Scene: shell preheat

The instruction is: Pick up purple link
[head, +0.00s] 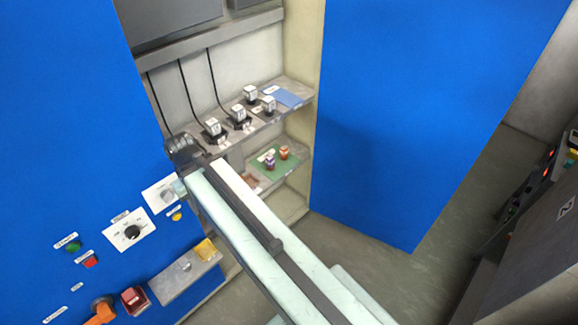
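The purple link (269,162) is a small upright piece with a dark purple body. It stands on a green mat (266,169) on the lower shelf of the open blue cabinet. A similar orange-red piece (284,152) stands close to its right. My arm reaches from the bottom right up to the left, and its dark far joint lies left of the shelves. I cannot make out my gripper's fingers, and nothing visibly touches the purple link.
The upper shelf (292,111) holds several white-topped blocks, some with black cables, and a blue pad (287,97). A blue door (395,120) stands open at right. The control panel (70,170) is at left. Grey floor (345,255) shows below the door.

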